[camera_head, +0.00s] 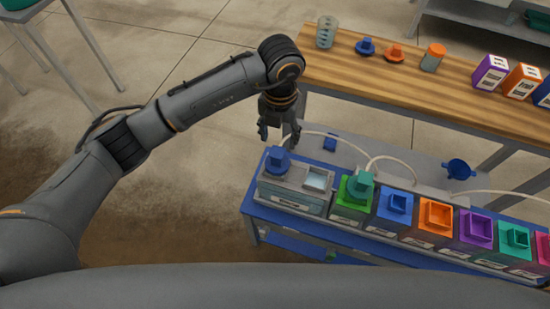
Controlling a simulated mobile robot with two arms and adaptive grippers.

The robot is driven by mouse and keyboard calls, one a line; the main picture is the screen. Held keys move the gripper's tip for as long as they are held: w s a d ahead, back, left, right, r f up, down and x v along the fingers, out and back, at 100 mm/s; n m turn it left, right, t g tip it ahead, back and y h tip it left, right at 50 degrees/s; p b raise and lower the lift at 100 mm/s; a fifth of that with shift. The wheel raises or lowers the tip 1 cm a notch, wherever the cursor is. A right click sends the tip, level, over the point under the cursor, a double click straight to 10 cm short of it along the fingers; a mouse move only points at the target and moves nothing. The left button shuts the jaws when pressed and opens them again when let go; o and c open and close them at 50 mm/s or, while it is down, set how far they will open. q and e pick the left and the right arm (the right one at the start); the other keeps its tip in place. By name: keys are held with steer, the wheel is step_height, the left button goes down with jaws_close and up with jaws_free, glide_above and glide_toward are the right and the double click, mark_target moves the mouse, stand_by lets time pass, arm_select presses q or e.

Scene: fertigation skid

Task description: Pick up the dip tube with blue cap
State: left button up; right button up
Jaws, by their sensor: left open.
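A blue cap (277,159) sits on top of the grey container at the left end of the row. A pale hose arcs away near it to the right. It looks like the dip tube's cap; any tube below it is hidden inside the container. My left gripper (278,137) points down with its fingers apart and empty. In the picture it is just above the blue cap; I cannot tell the exact height gap. My right gripper is not in view.
A blue stand (250,208) carries the row of containers; a green cap (360,186) sits on the second, and several others have open square necks. A wooden bench (450,95) behind holds small blue and orange caps, jars and boxes.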

mark_target(277, 152)
arm_select(q)
step_height(277, 152, down, 4)
steer(key=shift+w+f, duration=0.1)
steer(key=shift+f, duration=0.55)
step_height(277, 152, down, 4)
steer(key=shift+a+r+p, duration=0.15)
steer(key=shift+r+p, duration=0.05)
steer(key=shift+p, duration=0.45)
steer(key=shift+w+f, duration=0.1)
steer(key=shift+f, duration=0.4)
jaws_close()
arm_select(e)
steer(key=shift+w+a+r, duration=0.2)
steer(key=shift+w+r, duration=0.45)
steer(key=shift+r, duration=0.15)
